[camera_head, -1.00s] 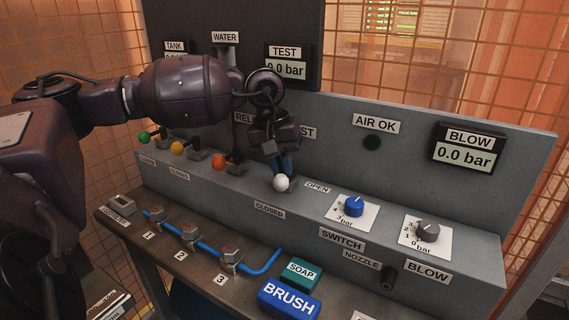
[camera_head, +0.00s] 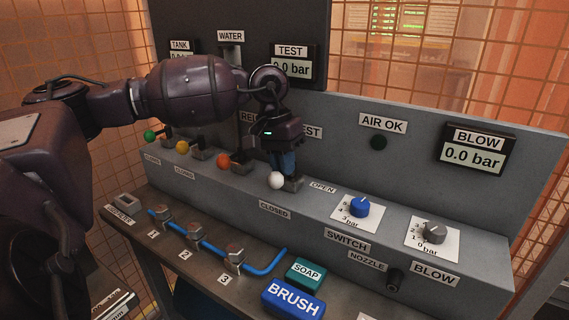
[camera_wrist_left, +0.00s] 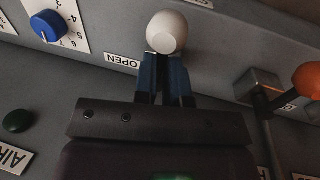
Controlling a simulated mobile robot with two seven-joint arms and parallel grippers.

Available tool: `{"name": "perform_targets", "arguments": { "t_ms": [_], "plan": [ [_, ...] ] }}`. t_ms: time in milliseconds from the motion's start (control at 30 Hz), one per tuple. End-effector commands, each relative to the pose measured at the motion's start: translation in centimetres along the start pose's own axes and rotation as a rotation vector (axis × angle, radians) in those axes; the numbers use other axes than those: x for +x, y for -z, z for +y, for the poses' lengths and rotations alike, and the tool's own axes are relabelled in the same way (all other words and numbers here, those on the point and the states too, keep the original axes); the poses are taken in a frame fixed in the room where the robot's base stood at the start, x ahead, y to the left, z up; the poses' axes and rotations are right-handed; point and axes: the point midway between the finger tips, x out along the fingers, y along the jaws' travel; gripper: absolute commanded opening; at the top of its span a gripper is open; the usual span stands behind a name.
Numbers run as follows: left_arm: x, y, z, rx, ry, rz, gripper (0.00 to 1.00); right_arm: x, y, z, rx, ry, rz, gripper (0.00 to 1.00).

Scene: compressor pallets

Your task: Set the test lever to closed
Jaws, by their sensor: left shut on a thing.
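The test lever has a white ball knob (camera_head: 276,180) and a grey base block (camera_head: 293,184) on the sloped panel. The knob points toward the CLOSED label (camera_head: 275,209); the OPEN label (camera_head: 322,187) is to its right. My left gripper (camera_head: 286,163) is shut on the lever just behind the knob. In the left wrist view the white knob (camera_wrist_left: 167,32) sticks out past the blue fingertips of the left gripper (camera_wrist_left: 165,68). The fingers hide the lever's stem. The TEST display (camera_head: 291,66) reads 0.0 bar. My right gripper is not in view.
Levers with orange (camera_head: 223,161), yellow (camera_head: 182,147) and green (camera_head: 150,136) knobs stand to the left. A blue dial (camera_head: 358,206) and a grey dial (camera_head: 434,232) are to the right. A BRUSH block (camera_head: 293,299) and SOAP block (camera_head: 305,273) lie on the bench in front.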

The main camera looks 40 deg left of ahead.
Motion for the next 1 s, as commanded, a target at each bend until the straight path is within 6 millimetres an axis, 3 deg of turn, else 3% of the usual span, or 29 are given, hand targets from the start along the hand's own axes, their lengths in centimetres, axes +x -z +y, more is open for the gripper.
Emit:
{"name": "perform_targets", "arguments": {
  "t_ms": [33,133,167,300,767,1000],
  "plan": [
    [1.0,-0.8,0.0,0.008,0.005,-0.038,0.00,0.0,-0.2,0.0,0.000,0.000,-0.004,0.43],
    [1.0,-0.8,0.0,0.008,0.005,-0.038,0.00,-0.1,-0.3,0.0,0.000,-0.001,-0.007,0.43],
    [1.0,-0.8,0.0,0.008,0.005,-0.038,0.14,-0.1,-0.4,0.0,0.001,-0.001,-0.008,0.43],
    [0.9,-0.8,0.0,0.007,0.006,-0.035,0.36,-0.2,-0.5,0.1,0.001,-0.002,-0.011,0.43],
    [0.2,-0.4,0.0,0.004,0.004,-0.017,0.37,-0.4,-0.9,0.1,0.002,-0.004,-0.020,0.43],
    [-2.7,-0.3,0.1,0.003,0.002,-0.010,0.37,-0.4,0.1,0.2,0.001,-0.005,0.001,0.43]
  ]
}}
